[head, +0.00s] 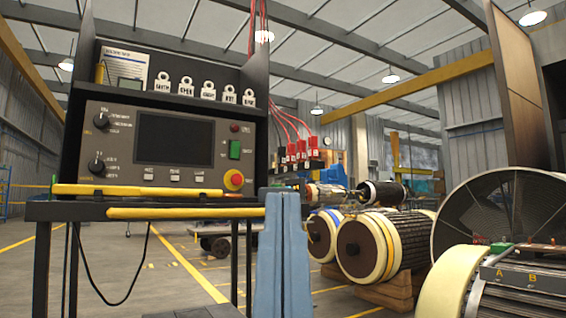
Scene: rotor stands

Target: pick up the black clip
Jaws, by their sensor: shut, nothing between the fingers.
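I cannot make out a black clip for certain. Red cables (290,122) run down to a row of small red blocks (301,149) with dark parts below them, right of the console; these are too small to tell apart. My gripper does not show clearly in the head view.
A grey control console (150,178) with a dark screen stands on a black-legged table at the left. Yellow bars (185,212) run along its front. Wound rotors (395,245) and a large drum (500,215) fill the right.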

